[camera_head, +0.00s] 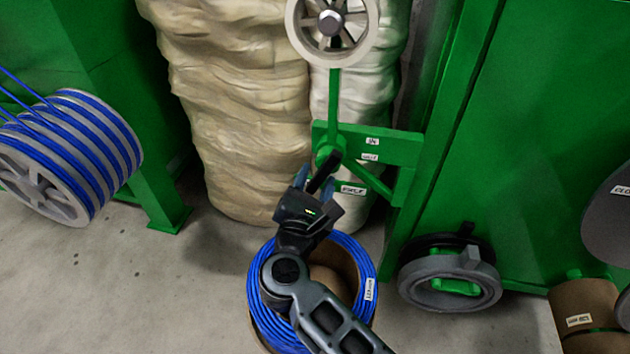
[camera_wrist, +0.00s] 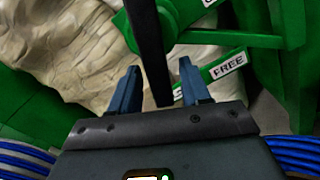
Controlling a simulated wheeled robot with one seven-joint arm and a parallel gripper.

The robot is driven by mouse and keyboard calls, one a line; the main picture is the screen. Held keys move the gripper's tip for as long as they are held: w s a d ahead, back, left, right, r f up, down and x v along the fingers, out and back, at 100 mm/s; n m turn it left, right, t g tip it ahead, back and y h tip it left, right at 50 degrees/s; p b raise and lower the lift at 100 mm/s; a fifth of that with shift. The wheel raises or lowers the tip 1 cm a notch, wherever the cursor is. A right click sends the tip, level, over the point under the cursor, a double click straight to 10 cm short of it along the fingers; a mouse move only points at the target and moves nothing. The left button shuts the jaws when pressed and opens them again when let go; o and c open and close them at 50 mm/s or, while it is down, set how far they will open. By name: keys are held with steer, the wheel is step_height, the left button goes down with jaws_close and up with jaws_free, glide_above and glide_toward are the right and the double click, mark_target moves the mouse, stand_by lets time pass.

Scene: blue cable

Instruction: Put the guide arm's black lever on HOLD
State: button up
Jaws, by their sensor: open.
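The black lever (camera_head: 325,172) hangs from a round green pivot on the green guide arm (camera_head: 334,95), its free end pointing down and slightly left. In the wrist view the lever (camera_wrist: 150,45) runs down between my two blue fingers. My gripper (camera_head: 314,184) is open around it, with a visible gap to each finger in the wrist view (camera_wrist: 159,80). A FREE label (camera_wrist: 228,67) shows right of the lever on a green strip. Two more white labels (camera_head: 370,157) sit higher on the green bracket, too small to read surely.
A coil of blue cable (camera_head: 257,300) lies below my arm. A grey spoked wheel (camera_head: 355,42) tops the guide arm. Wrapped pale bales (camera_head: 235,100) stand behind. A blue cable reel (camera_head: 70,150) is at left, a green cabinet (camera_head: 540,130) at right.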

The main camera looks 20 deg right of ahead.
steer(key=shift+p+v, duration=0.8)
steer(key=shift+v, duration=3.1)
steer(key=s+d+r+m+y, duration=0.2)
steer(key=s+d+m+y, duration=0.15)
steer(key=s+m, duration=0.65)
steer(key=s+d+r+m+y, duration=0.2)
steer(key=s+m+y, duration=0.3)
steer(key=s, duration=0.9)
steer(key=s+d+r+m+y, duration=0.2)
steer(key=s+r+m, duration=0.1)
steer(key=s+m, duration=0.75)
step_height(320, 180, up, 29)
steer(key=s+n+p, duration=0.2)
steer(key=p, duration=2.7)
steer(key=shift+f, duration=0.2)
